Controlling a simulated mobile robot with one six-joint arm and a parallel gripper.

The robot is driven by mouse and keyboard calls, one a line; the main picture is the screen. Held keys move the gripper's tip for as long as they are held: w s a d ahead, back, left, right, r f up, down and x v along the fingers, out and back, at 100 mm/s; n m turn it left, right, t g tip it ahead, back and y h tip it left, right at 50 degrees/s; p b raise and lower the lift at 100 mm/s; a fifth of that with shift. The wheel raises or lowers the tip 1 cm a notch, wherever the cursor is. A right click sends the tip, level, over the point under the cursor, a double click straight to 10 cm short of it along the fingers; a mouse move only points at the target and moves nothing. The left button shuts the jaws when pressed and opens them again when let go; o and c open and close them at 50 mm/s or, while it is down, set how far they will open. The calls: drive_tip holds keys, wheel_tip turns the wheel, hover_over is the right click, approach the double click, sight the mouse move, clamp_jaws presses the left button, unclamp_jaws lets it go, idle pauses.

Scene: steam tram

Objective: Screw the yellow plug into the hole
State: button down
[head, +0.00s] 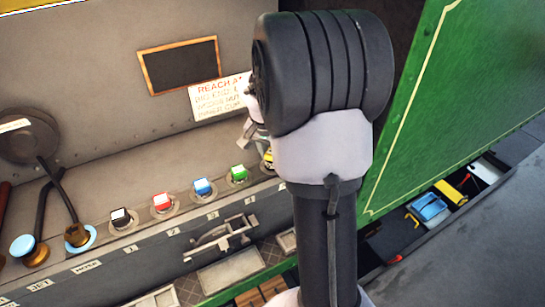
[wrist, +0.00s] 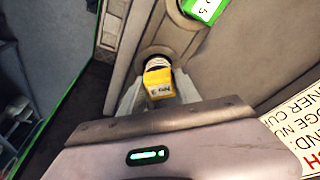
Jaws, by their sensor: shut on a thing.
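The yellow plug (wrist: 159,85) is between the fingers of my gripper (wrist: 160,92) in the wrist view, and the gripper is shut on it. Pale thread shows at the plug's far end, at a round collar (wrist: 146,51) on the grey ledge. The thread looks to be at or in the mouth of the hole there; I cannot tell how deep it sits. In the head view only a sliver of the yellow plug (head: 267,157) shows, at the right end of the plug row. My arm hides most of the gripper and the hole.
Green (head: 238,174), blue (head: 202,187), red (head: 162,202) and black-and-white (head: 120,217) plugs sit in collars along the ledge. The green one is close beside my gripper. A paper sign (head: 217,96) is on the wall behind. A green panel (head: 455,100) stands at right.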

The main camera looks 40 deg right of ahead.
drive_tip(key=shift+m+b, duration=0.35)
drive_tip(key=shift+m, duration=0.55)
drive_tip(key=shift+f+m+g+b, duration=0.1)
drive_tip(key=shift+m+g+b, duration=0.2)
drive_tip(key=shift+m+b, duration=0.35)
drive_tip(key=shift+m, duration=0.55)
drive_tip(key=c, duration=0.8)
unclamp_jaws()
drive_tip(key=shift+o, duration=0.2)
drive_tip(key=o, duration=0.6)
drive_tip(key=shift+r, duration=0.25)
